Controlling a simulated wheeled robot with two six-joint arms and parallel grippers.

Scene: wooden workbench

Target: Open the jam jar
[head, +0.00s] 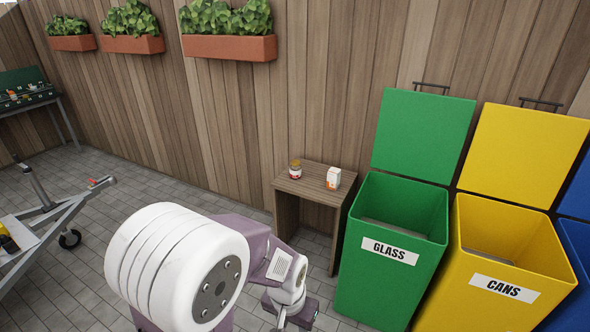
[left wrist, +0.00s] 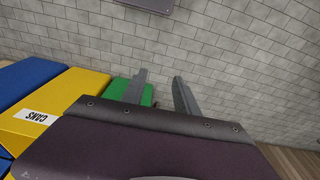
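The jam jar (head: 295,170), a small jar with a red and white label and a yellowish lid, stands upright on a small wooden table (head: 313,176) against the fence. The lid looks on, but the jar is too small to tell more. In the left wrist view my left gripper (left wrist: 160,77) has its two fingers apart and nothing between them, over grey paving. One of my arms fills the lower middle of the head view, below and left of the table; its fingers cannot be made out there. My right gripper is not seen.
An open green GLASS bin (head: 392,270) and yellow CANS bin (head: 510,285) stand right of the table, a blue bin beyond. A metal trolley (head: 50,215) stands at left. Paving left of the table is clear.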

